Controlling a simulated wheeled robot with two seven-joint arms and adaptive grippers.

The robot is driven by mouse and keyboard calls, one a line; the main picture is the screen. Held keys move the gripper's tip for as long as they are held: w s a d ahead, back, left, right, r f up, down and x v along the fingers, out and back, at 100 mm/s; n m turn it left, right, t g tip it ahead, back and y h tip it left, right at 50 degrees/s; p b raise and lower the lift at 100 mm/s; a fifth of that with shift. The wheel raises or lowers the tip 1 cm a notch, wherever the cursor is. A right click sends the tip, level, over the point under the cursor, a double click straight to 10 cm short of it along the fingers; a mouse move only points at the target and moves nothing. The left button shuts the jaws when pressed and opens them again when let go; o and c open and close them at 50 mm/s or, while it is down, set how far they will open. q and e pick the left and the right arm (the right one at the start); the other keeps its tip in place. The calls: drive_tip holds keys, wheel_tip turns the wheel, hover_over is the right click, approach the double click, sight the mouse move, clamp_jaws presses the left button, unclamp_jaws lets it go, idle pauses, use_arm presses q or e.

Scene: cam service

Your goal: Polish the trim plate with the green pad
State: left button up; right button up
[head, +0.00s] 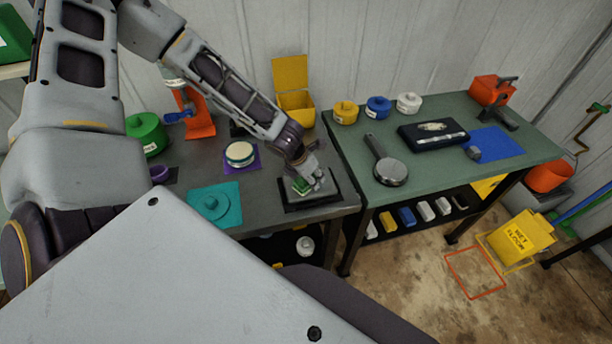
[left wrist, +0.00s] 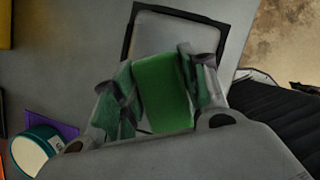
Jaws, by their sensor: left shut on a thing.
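The trim plate (head: 322,191) is a grey plate in a black frame near the right end of the left bench. It also shows in the left wrist view (left wrist: 176,28). My left gripper (head: 308,180) is over the plate, shut on the green pad (head: 301,187). In the left wrist view the green pad (left wrist: 163,92) sits between the two fingers of the left gripper (left wrist: 160,84). The pad is at or just above the plate; I cannot tell whether they touch. The gripper hides part of the plate. My right gripper is not in view.
A round tin (head: 240,154) on a purple mat and a teal mat (head: 214,204) lie left of the plate. A yellow bin (head: 295,108) stands behind it. The green-topped bench (head: 440,185) on the right holds a pan (head: 388,170), a black tray and several pots.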

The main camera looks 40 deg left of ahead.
sight(330, 177)
use_arm(q)
drive_tip(key=shift+w+d, duration=1.25)
drive_tip(key=shift+w, duration=0.15)
drive_tip(key=shift+w+d+p, duration=0.5)
drive_tip(key=shift+w+d, duration=1.25)
drive_tip(key=shift+w, duration=0.3)
drive_tip(key=shift+s+a, duration=1.2)
drive_tip(key=shift+s, duration=0.15)
drive_tip(key=shift+s+a, duration=0.6)
drive_tip(key=shift+s, duration=0.2)
drive_tip(key=shift+s+a, duration=0.1)
drive_tip(key=shift+a, duration=0.05)
